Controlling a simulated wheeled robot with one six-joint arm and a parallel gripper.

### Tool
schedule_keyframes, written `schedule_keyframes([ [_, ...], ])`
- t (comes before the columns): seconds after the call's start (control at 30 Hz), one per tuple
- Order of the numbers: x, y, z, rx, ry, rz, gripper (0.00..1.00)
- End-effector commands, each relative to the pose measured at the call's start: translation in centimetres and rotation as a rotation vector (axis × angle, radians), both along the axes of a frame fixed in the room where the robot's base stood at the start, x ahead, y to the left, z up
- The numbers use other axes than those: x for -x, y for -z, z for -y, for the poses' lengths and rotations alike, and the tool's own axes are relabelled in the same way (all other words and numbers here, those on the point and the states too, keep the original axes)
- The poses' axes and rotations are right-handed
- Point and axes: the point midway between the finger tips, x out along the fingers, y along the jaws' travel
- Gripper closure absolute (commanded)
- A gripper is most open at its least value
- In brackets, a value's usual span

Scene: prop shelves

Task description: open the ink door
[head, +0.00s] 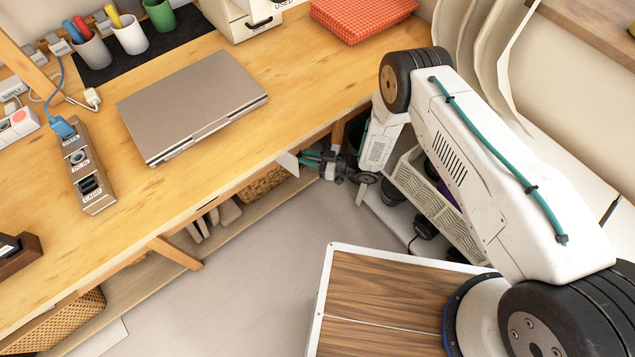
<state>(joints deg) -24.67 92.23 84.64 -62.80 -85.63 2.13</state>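My gripper (308,158) is in the head view, at the far end of my white arm. It is low by the desk's front edge and points left, toward the space under the desktop. Its dark and teal fingers are small here, and I cannot tell whether they are apart. A small pale panel (288,162) shows just left of the fingertips; I cannot tell whether they touch it. No door marked ink can be made out in this view. My arm hides part of the area at the right.
The wooden desk (230,135) holds a closed grey laptop (190,105), a labelled port block (85,165), pen cups (130,35), a white drawer box (243,20) and a red patterned box (360,15). A pale crate (428,195) is behind my arm. Grey floor (240,270) is clear.

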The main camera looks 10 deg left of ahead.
Motion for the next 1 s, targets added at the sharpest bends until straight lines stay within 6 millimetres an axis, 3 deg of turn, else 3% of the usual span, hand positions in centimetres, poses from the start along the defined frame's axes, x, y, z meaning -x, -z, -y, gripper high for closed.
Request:
schedule_keyframes([
  [0.03, 0.4, -2.1, 0.9, -0.056, 0.0, 0.008, 0.82],
  [0.1, 1.9, -2.5, 2.0, -0.059, 0.002, 0.009, 0.82],
  [0.5, 10.0, -2.9, 5.4, -0.051, -0.007, 0.006, 0.82],
  [0.7, 11.4, -3.0, 6.3, -0.051, -0.005, 0.007, 0.82],
  [1.0, 11.6, -3.0, 6.5, -0.051, -0.005, 0.008, 0.82],
])
